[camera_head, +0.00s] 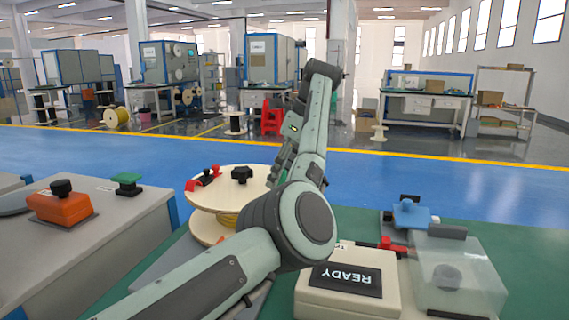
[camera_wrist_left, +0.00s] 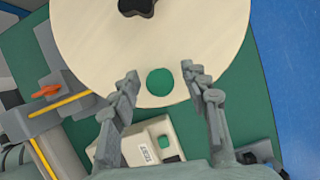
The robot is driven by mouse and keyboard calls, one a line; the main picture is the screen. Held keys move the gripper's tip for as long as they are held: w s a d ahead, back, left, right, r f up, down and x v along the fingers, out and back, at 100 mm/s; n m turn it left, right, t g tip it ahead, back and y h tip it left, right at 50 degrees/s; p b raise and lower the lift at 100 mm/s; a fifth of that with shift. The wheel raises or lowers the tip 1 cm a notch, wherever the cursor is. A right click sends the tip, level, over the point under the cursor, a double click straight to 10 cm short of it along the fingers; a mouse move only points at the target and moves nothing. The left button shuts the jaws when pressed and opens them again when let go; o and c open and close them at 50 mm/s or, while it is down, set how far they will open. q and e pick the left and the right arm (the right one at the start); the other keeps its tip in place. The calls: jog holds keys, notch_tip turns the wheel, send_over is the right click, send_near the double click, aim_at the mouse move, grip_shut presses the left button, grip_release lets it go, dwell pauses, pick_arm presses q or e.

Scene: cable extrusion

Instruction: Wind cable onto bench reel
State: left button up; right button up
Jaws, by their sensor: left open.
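The bench reel (camera_head: 225,182) has pale wooden flanges and a dark star knob (camera_head: 241,174). Yellow cable (camera_head: 228,219) shows between its flanges, partly hidden by my arm. In the head view the left gripper (camera_head: 279,162) is mostly behind my arm. Yellow cable (camera_wrist_left: 73,103) also runs over a grey fixture. My right gripper is out of view.
A beige box with a READY display (camera_head: 345,280) and a clear-covered unit (camera_head: 455,275) stand on the green bench at right. Blue floor lies beyond.

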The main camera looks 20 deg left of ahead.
pick_arm(q)
jog(key=v, duration=1.2)
jog(key=shift+c, duration=0.3)
